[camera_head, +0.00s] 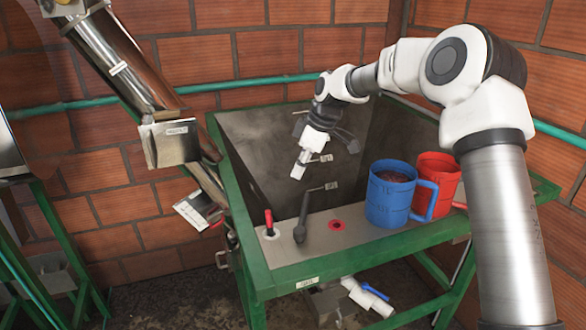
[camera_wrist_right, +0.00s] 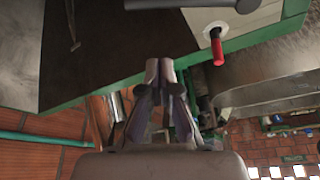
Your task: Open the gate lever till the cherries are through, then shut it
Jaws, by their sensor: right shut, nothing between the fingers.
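My right gripper (camera_head: 298,170) is shut and empty, held above the near part of the dark hopper (camera_head: 265,145). Its closed fingertips (camera_wrist_right: 165,70) show in the right wrist view, apart from any lever. A red-handled lever (camera_head: 268,219) stands upright on the pale front ledge; it also shows in the wrist view (camera_wrist_right: 217,47). Beside it is a dark grey lever (camera_head: 302,218) with a rounded lower end. I cannot tell which is the gate lever. A blue mug (camera_head: 388,205) on the ledge holds dark reddish contents. The hopper bottom is hidden. My left gripper is not in view.
A red mug (camera_head: 440,172) stands behind the blue one. A red ring with a dark centre (camera_head: 337,225) lies left of them. A steel tube (camera_head: 125,65) slants down at left. The green frame (camera_head: 350,260) edges the ledge; a blue-handled valve (camera_head: 370,295) sits below.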

